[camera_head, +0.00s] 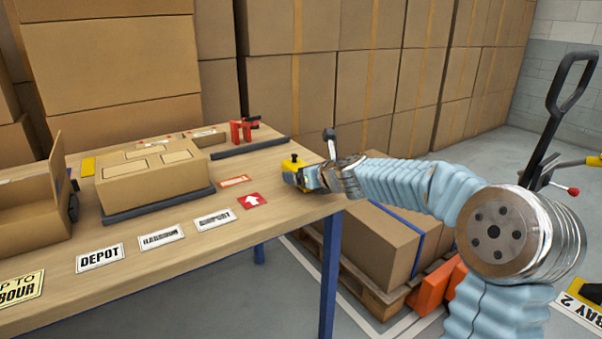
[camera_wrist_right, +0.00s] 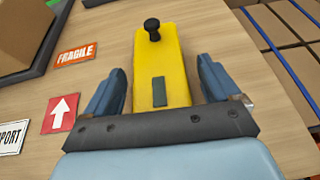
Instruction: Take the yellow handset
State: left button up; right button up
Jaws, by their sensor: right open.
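The yellow handset (camera_head: 293,162) lies near the right end of the wooden table. In the right wrist view the handset (camera_wrist_right: 164,65) has a black knob at its far end and a dark green patch nearer me. My right gripper (camera_head: 300,175) is at the handset, its arm coming in from the right. In the wrist view my right gripper (camera_wrist_right: 162,88) is open, with one finger on each side of the handset and gaps between. My left gripper is not in view.
The wooden table (camera_head: 200,251) holds a carton (camera_head: 158,186) on a dark tray, printed labels such as DEPOT (camera_head: 100,257), and a red clamp-like object (camera_head: 240,130). Cartons are stacked behind. A loaded pallet (camera_head: 372,297) stands on the floor right of the table.

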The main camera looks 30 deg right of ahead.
jog(key=c, duration=1.2)
jog(key=shift+r, duration=0.1)
